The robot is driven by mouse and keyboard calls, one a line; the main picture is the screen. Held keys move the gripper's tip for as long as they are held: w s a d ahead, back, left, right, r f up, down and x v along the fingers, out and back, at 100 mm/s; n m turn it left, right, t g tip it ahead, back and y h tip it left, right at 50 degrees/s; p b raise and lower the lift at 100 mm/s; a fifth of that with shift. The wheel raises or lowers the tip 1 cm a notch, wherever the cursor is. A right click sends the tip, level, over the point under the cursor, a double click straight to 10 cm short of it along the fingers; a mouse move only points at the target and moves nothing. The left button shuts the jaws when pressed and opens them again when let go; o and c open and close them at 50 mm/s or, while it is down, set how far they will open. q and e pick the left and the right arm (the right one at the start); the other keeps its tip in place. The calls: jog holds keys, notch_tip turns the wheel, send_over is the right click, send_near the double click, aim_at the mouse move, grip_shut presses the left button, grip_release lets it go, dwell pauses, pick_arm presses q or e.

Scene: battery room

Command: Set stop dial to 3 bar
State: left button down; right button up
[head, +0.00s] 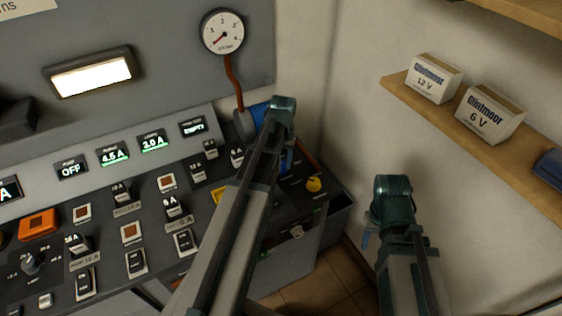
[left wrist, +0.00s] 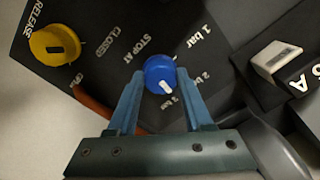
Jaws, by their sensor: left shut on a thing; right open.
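The blue stop dial (left wrist: 158,70) sits on the dark panel beside the printed words STOP AT. Labels for 1 bar, 2 bar and 3 bar curve around its right and lower side. Its white mark points down and slightly right, towards the 3 bar label (left wrist: 172,101). My left gripper (left wrist: 160,76) is shut on the dial, one finger on each side. In the head view my left gripper (head: 288,157) is mostly behind its own arm, and the dial is hidden. My right gripper (head: 368,238) is open, away from the panel, largely hidden by its wrist.
A yellow release knob (left wrist: 55,42) is near the dial; it also shows in the head view (head: 314,184). A pressure gauge (head: 222,32) with a red needle pointing lower left hangs above. Switches and displays fill the left. Boxes (head: 490,112) stand on a wall shelf (head: 473,146) at right.

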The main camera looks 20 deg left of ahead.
aim_at(282, 164)
pick_arm(q)
jog(key=shift+m, duration=2.3)
jog(key=shift+c, duration=1.5)
grip_release()
jog(key=shift+r, duration=0.1)
notch_tip(282, 164, up, 14)
jog(key=p, duration=1.3)
jog(key=shift+d+f+p, duration=0.15)
jog(key=shift+f+p, duration=0.05)
jog(key=shift+p, duration=0.2)
